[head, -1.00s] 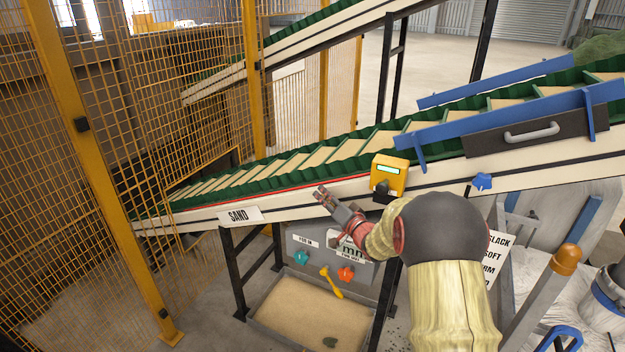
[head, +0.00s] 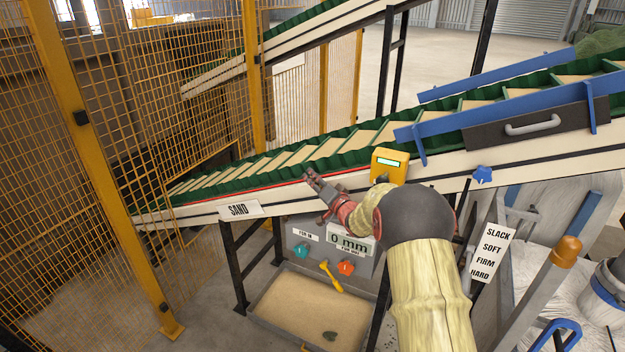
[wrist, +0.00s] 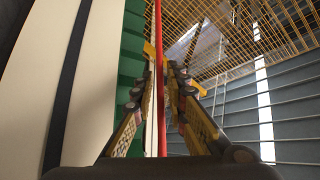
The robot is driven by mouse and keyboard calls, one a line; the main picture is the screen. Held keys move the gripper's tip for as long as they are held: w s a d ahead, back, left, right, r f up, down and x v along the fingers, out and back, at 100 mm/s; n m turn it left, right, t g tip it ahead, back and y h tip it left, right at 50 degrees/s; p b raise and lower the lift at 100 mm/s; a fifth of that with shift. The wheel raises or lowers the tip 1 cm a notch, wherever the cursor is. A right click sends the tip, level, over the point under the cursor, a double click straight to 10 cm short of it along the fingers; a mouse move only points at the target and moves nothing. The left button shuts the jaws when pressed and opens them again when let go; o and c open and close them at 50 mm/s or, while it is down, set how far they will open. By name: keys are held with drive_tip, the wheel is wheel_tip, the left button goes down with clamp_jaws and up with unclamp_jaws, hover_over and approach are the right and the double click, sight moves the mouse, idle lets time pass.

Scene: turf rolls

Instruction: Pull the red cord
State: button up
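The red cord (head: 262,188) runs along the side of the sloping conveyor, just below its green belt edge, in the head view. My gripper (head: 309,175) is at the cord's height, in front of the conveyor side. In the wrist view the cord (wrist: 160,60) runs lengthwise between the two fingers of my gripper (wrist: 162,75). The fingers stand apart, with a gap around the cord, and look open. Whether either finger touches the cord cannot be told. My gripper hides a short part of the cord in the head view.
A yellow box (head: 389,164) with a green display sits on the conveyor side, right of my gripper. Below are a grey panel reading 0 mm (head: 348,245) and a sand tray (head: 262,312). A yellow mesh fence (head: 130,130) stands at left.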

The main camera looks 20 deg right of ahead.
clamp_jaws()
idle(0.5)
drive_tip(key=shift+s+a+f, duration=0.15)
drive_tip(key=shift+s+a, duration=0.65)
drive_tip(key=shift+a, duration=0.15)
drive_tip(key=shift+c, duration=0.4)
unclamp_jaws()
drive_tip(key=shift+o, duration=0.7)
